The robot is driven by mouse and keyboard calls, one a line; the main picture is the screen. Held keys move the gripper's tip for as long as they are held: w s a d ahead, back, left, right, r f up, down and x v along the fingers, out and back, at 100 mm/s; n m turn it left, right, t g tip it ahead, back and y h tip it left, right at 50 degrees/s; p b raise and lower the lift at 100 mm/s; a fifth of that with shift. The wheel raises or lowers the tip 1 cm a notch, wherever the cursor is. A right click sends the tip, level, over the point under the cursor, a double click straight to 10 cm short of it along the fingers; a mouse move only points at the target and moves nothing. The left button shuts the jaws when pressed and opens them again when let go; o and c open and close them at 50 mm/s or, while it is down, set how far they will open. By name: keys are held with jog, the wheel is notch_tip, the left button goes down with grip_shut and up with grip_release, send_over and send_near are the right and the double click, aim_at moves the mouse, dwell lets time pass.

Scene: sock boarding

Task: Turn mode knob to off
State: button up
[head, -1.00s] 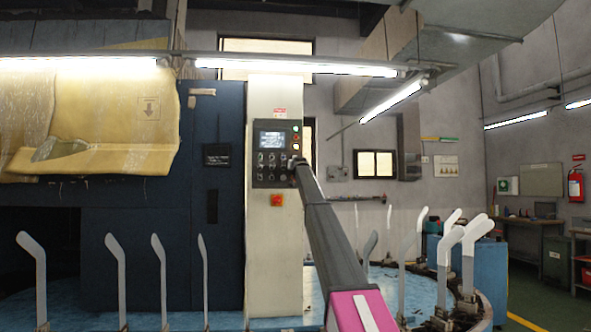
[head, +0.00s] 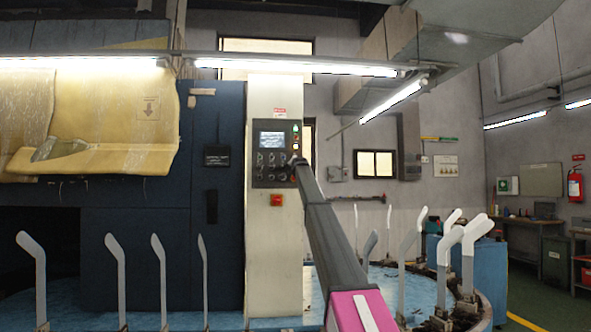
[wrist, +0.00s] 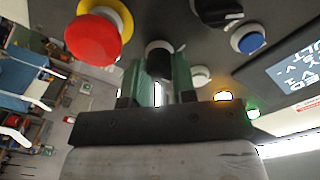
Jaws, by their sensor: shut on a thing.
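The control panel (head: 275,153) is on a pale column in the head view, with a lit screen and rows of small knobs and buttons. My arm reaches up to its right side, and my gripper (head: 296,162) is small there. In the wrist view my gripper (wrist: 156,82) has its two green fingers shut on a black knob (wrist: 159,60) with a pale ring. The fingers hide part of the knob's sides. I cannot read its label or tell its setting. A second black knob (wrist: 218,10) is at the top edge of the wrist view.
A red stop button on a yellow ring (wrist: 95,35) stands out close to the gripped knob. A blue button (wrist: 248,38), a white button (wrist: 200,75) and lit lamps are on the other side. White sock boards (head: 447,250) stand around the blue table below the panel.

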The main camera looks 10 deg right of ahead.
dwell(0.4)
jog(key=o, duration=0.9)
jog(key=shift+o, duration=0.2)
jog(key=shift+s, duration=0.2)
jog(key=s, duration=1)
jog(key=shift+s, duration=0.25)
